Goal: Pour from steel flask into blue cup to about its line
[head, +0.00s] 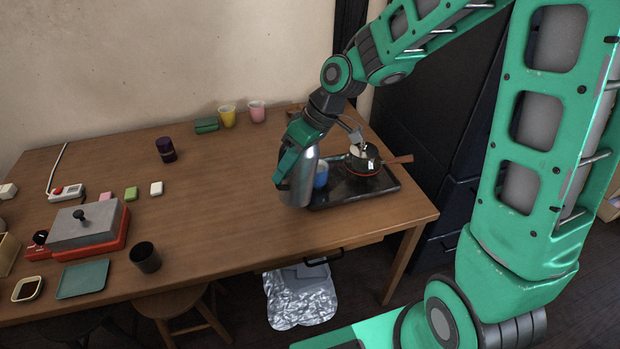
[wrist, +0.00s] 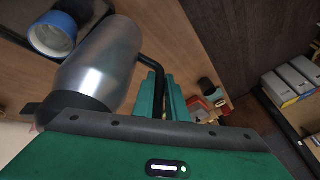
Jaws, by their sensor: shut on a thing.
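The steel flask (head: 301,182) is close to upright, leaning a little, in front of the black tray's left edge in the head view. My gripper (head: 285,165) is shut on its black handle (wrist: 152,72). The flask's body (wrist: 104,60) fills the left of the wrist view, with its dark top toward my gripper. The blue cup (head: 321,176) stands upright on the tray, just right of the flask and partly hidden by it. In the wrist view the cup (wrist: 50,38) shows a pale inside; its line and liquid level cannot be made out. No stream shows.
The black tray (head: 378,186) also holds a dark pot (head: 363,160) with a wooden handle. A yellow cup (head: 227,117) and a pink cup (head: 257,111) stand at the back. The table's middle is clear.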

